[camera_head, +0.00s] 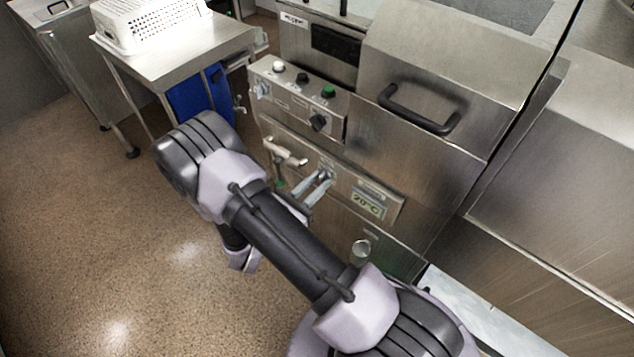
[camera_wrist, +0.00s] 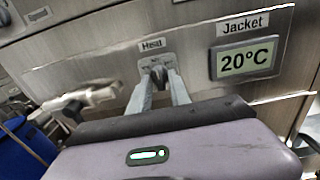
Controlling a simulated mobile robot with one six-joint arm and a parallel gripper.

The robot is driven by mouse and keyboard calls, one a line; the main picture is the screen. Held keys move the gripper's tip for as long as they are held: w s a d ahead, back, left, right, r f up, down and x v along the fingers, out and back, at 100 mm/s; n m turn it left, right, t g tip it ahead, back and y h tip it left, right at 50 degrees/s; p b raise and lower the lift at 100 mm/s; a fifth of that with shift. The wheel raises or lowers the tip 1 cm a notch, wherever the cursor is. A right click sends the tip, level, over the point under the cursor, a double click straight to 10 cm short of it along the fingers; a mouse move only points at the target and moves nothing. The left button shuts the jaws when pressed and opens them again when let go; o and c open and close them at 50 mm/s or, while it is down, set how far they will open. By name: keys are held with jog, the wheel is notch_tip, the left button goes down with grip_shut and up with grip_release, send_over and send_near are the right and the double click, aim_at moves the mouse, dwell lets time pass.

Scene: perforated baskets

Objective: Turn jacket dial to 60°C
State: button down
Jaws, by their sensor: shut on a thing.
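The jacket dial (camera_wrist: 159,74) is a small dark knob on a steel panel, under a label that seems to read "Heat". My gripper (camera_head: 322,180) reaches the panel, and its two pale fingers are shut on the dial, one on each side. In the wrist view my gripper (camera_wrist: 160,82) hides the lower part of the dial. To the right, the display (camera_wrist: 247,58) under the label "Jacket" reads 20°C. The display also shows in the head view (camera_head: 368,206).
A lever-like tap (camera_wrist: 84,97) juts out left of the dial. Above is a control panel with buttons and a black knob (camera_head: 319,123). A lid with a dark handle (camera_head: 418,110) is higher up. A table with a white perforated basket (camera_head: 150,24) stands at upper left. The floor at left is clear.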

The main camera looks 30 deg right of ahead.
jog(key=c, duration=1.5)
grip_release()
jog(key=shift+o, duration=0.2)
jog(key=p+v, duration=0.3)
jog(key=v, duration=1.4)
jog(key=shift+a, duration=0.2)
jog(key=shift+s, duration=0.1)
